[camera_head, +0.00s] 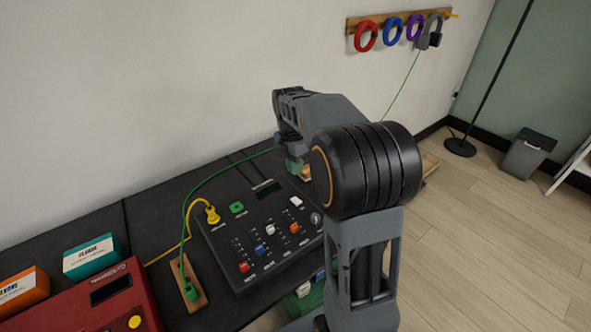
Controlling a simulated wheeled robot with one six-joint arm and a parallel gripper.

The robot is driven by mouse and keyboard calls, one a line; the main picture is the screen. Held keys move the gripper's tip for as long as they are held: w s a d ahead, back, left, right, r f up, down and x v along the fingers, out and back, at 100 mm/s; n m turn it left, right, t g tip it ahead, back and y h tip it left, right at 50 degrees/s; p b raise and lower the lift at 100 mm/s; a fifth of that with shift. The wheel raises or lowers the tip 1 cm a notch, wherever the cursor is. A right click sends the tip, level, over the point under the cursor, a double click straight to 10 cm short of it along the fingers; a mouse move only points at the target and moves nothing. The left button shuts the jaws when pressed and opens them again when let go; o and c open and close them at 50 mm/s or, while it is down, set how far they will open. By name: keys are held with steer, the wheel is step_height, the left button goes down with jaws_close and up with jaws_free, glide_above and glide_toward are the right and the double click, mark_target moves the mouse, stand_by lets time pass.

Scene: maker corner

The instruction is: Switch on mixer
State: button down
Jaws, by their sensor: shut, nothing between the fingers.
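The mixer (222,240) is a black sloped console on the dark bench, in the middle of the head view. It has red, blue, white and orange fader caps, a small dark display (266,187), a white button (296,201) and a grey knob (315,218) near its right edge. My gripper (291,148) is shut and points down beyond the mixer's far right corner. My arm hides part of it, and its fingertips are hard to make out.
A green plug (191,291) sits on a wooden strip (178,268) left of the mixer. A green cable (225,169) runs behind my arm. A red device (85,310), teal box (92,257) and orange box (22,290) stand left. Coiled cables hang on the wall.

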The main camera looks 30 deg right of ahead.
mark_target(298, 203)
steer(key=f, duration=0.3)
steer(key=s+f+b, duration=0.1)
steer(key=f, duration=0.7)
steer(key=shift+s+d+f+b, duration=0.15)
steer(key=shift+b, duration=0.15)
